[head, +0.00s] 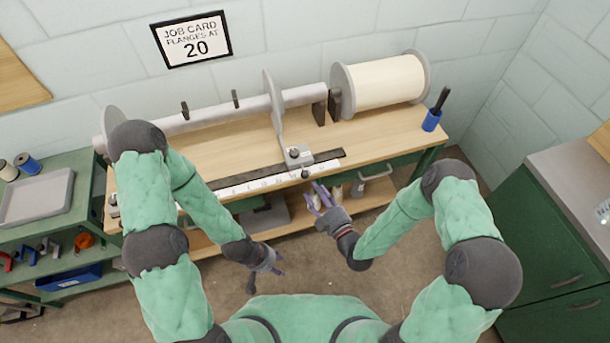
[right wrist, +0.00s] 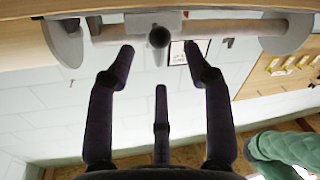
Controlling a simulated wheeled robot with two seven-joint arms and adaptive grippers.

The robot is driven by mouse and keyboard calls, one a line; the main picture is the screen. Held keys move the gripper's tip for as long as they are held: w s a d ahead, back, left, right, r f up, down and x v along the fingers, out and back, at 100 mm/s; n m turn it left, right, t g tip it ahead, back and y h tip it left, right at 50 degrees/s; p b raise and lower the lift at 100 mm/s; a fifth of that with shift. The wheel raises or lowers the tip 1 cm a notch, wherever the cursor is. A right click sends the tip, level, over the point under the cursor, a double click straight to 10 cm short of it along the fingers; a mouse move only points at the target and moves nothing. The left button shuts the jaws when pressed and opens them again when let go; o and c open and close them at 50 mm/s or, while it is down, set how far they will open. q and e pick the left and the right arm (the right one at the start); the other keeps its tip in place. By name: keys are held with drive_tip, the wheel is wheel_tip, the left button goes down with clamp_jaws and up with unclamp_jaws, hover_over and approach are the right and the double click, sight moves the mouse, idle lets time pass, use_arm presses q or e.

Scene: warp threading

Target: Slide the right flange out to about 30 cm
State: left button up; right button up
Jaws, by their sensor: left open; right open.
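The right flange (head: 273,100) is a thin grey disc standing upright on the grey beam (head: 215,114). Its foot is a grey carriage block (head: 322,160) with dark knobs (head: 305,174), on a black-and-white scale rail (head: 250,184); I cannot read its mark. The left flange (head: 112,120) is at the beam's left end, partly hidden by my left arm. My right gripper (head: 322,200) is open and empty, below and in front of the block. In the right wrist view a round dark knob (right wrist: 159,37) shows beyond its spread fingers. My left gripper (head: 268,268) is open and empty, in front of the bench.
A job card (head: 194,40) on the wall reads "FLANGES AT 20". A spool of cream yarn (head: 385,82) and a blue cup (head: 431,121) stand at the bench's right. A shelf unit with a tray (head: 36,196) is at left, a green cabinet (head: 560,220) at right.

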sight(305, 174)
drive_tip(key=b+x, duration=0.1)
drive_tip(key=x, duration=0.7)
drive_tip(key=shift+w+f, duration=0.1)
clamp_jaws()
